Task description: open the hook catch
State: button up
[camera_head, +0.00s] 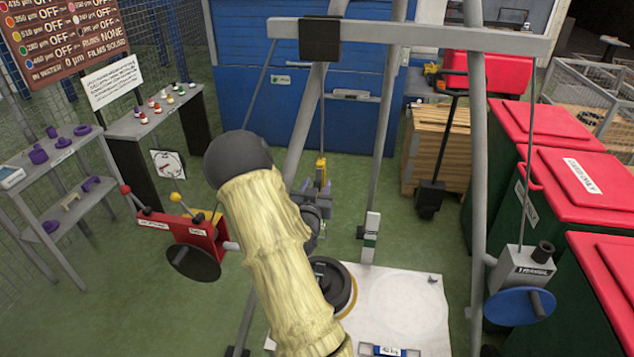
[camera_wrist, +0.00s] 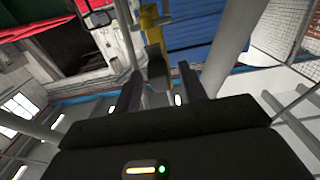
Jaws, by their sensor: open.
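A yellow piece (camera_head: 321,168), probably part of the hook catch, hangs at the end of a thin rod inside the grey frame. My gripper (camera_head: 318,192) is at its lower end, partly hidden behind my arm. In the wrist view the yellow piece (camera_wrist: 151,28) ends in a dark grey block (camera_wrist: 156,64). My gripper (camera_wrist: 160,74) is open there, with one finger on each side of the grey block. Gaps show beside the block, so it does not look gripped. I cannot tell whether the catch is latched.
Grey frame posts (camera_head: 372,150) stand close to my gripper. A red box with levers (camera_head: 196,234) is at left, and a grey box with a blue wheel (camera_head: 519,306) at right. A white plate (camera_head: 405,306) lies below. Red-lidded bins (camera_head: 577,178) line the right side.

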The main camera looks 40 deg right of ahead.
jog(key=shift+w+d, duration=0.25)
grip_shut()
